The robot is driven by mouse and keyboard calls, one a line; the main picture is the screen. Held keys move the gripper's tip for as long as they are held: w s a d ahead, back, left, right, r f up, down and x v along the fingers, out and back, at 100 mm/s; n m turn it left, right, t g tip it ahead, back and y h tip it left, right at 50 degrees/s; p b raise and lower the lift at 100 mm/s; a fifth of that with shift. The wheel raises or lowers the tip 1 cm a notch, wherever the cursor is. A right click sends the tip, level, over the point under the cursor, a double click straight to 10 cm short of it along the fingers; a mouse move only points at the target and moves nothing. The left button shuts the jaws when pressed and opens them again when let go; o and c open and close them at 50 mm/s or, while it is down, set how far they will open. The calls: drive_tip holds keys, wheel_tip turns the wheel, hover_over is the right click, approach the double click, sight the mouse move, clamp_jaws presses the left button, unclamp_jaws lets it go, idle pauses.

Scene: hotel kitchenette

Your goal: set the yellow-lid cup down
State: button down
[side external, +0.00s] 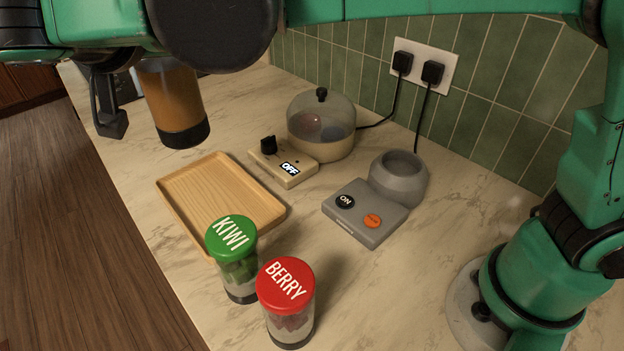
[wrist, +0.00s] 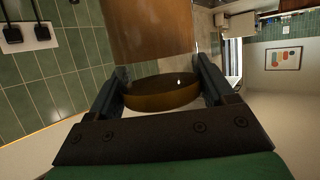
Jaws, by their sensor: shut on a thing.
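The cup (side external: 175,100) is an amber-brown cylinder with a black base. It hangs upright at the upper left of the side view, apparently above the counter. Its top is hidden behind my arm there, so no lid colour or label shows. In the wrist view, my gripper (wrist: 161,82) is shut on the cup, with a dark finger on each side. The brown body (wrist: 148,30) fills the upper middle, and a dark amber-yellow disc (wrist: 163,98), perhaps the lid, lies between the fingers.
A wooden tray (side external: 175,189) lies empty on the counter. Near it stand a green-lid KIWI cup (side external: 238,272) and a red-lid BERRY cup (side external: 287,318). A domed warmer (side external: 321,150) reads OFF. A grey blender base (side external: 365,228) has two buttons. Counter (side external: 150,130) left of the tray is bare.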

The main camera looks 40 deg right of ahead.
wheel_tip(320, 180, down, 18)
idle(0.4)
drive_tip(key=shift+f, duration=0.2)
unclamp_jaws()
drive_tip(key=v, duration=1.2)
drive_tip(key=w+d+r+n+g+y, duration=0.1)
drive_tip(key=w+d+n+g, duration=0.1)
drive_tip(key=d, duration=0.5)
drive_tip(key=w+d+r+n+g+y, duration=0.1)
drive_tip(key=d+n+g, duration=0.1)
drive_tip(key=d, duration=0.4)
drive_tip(key=s+d+f+n+y, duration=0.1)
drive_tip(key=s+d+y, duration=0.2)
drive_tip(key=d, duration=0.3)
drive_tip(key=s+d+f+n+y, duration=0.1)
drive_tip(key=s+d+n+y, duration=0.1)
drive_tip(key=d, duration=0.5)
drive_tip(key=shift+s+y, duration=0.5)
drive_tip(key=shift+s, duration=0.35)
